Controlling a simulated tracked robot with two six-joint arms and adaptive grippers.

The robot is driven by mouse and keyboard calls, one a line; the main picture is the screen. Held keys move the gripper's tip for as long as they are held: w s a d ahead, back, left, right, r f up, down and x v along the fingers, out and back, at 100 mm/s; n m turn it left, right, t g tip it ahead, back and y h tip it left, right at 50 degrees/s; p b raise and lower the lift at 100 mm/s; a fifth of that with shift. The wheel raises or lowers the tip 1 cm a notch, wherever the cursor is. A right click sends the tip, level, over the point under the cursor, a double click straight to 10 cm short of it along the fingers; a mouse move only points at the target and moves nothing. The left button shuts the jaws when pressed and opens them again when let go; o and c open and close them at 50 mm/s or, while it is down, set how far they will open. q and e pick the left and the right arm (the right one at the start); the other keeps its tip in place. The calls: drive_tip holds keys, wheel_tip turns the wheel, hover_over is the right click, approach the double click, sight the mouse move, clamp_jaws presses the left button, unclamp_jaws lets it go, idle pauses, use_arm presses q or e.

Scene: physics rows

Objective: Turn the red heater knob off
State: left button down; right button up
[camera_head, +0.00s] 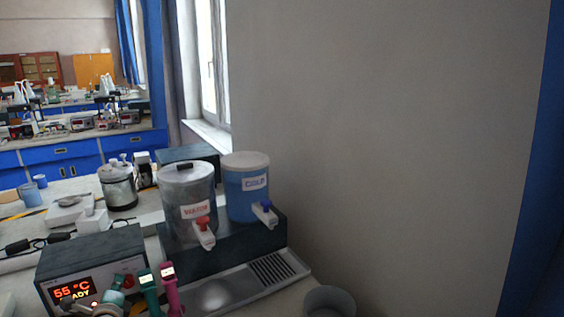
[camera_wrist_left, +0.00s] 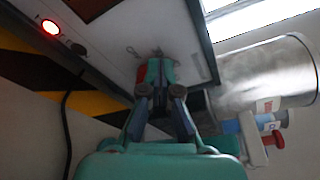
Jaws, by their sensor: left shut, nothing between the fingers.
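The heater box (camera_head: 95,262) stands at the lower left of the head view, its display (camera_head: 72,291) lit with "55 °C" and "RDY". The red knob (camera_head: 129,281) is on its front face, right of the display. My left gripper (camera_head: 118,287) is shut and empty, close in front of the knob. In the left wrist view, the gripper (camera_wrist_left: 157,62) points at the pale front panel (camera_wrist_left: 118,30), and a sliver of the red knob (camera_wrist_left: 141,73) shows beside the fingertips. The fingers hide most of it, so I cannot tell whether they touch or how it is turned. My right gripper is out of view.
Behind are the warm dispenser (camera_head: 186,178) with a red tap and the cold dispenser (camera_head: 246,172) with a blue tap. A grey cup (camera_head: 330,300) sits lower right.

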use_arm(q)
drive_tip(key=shift+d+f+b, duration=0.2)
drive_tip(key=shift+f+b, duration=0.15)
drive_tip(key=shift+b, duration=0.15)
idle(0.4)
drive_tip(key=b, duration=0.2)
drive_tip(key=a+f+b, duration=0.1)
drive_tip(key=b, duration=0.2)
drive_tip(key=shift+s+f+b, duration=0.25)
drive_tip(key=shift+s+b, duration=0.05)
idle(1.2)
drive_tip(key=b+v, duration=0.3)
drive_tip(key=v, duration=0.3)
drive_tip(key=shift+d+f, duration=0.2)
drive_tip(key=shift+d, duration=0.05)
idle(0.3)
